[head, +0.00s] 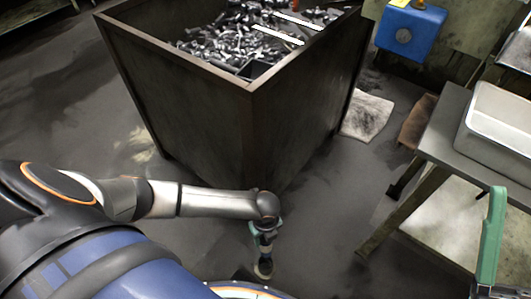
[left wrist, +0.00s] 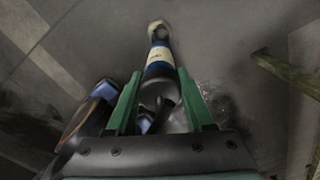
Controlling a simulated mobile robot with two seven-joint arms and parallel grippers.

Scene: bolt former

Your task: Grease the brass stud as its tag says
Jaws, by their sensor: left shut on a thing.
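My left gripper (head: 265,235) hangs low over the floor in front of the bin, shut on a dark blue bottle-like tool (left wrist: 158,62) with a pale band and a cream tip. The tool (head: 265,266) points down in the head view; its tip is away from any other thing in the wrist view. A single green finger (head: 490,237), apparently my right gripper's, stands at the right edge; its opening is not shown. A blue box (head: 410,38) at the top right bears a small yellow piece and an orange-brown piece, too small to identify as tag or stud.
A large dark metal bin (head: 195,95) full of bolts fills the upper middle. A grey table (head: 447,122) with a pale tray (head: 497,115) stands at the right.

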